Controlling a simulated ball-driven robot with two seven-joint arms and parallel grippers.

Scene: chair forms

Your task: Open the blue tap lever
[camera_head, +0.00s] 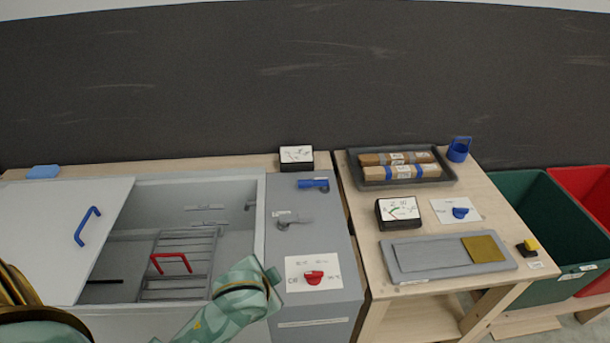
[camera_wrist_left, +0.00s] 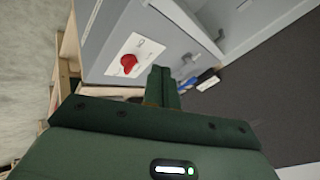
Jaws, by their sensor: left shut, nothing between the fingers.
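The blue tap lever (camera_head: 313,184) lies roughly crosswise on the grey cabinet top, near its back. In the left wrist view the blue lever (camera_wrist_left: 207,82) is small, beyond and to the right of my fingers. My left gripper (camera_head: 273,274) is at the front left edge of the cabinet top, well in front of the blue lever and apart from it. In the wrist view the left gripper's fingers (camera_wrist_left: 162,72) are together and empty. My right gripper is not in view.
A grey lever (camera_head: 290,220) stands between my gripper and the blue one. A red knob (camera_head: 313,277) on a white plate is just right of my gripper. A black-edged display box (camera_head: 296,158) stands behind. An open grey basin (camera_head: 255,215) with a red-handled rack is left.

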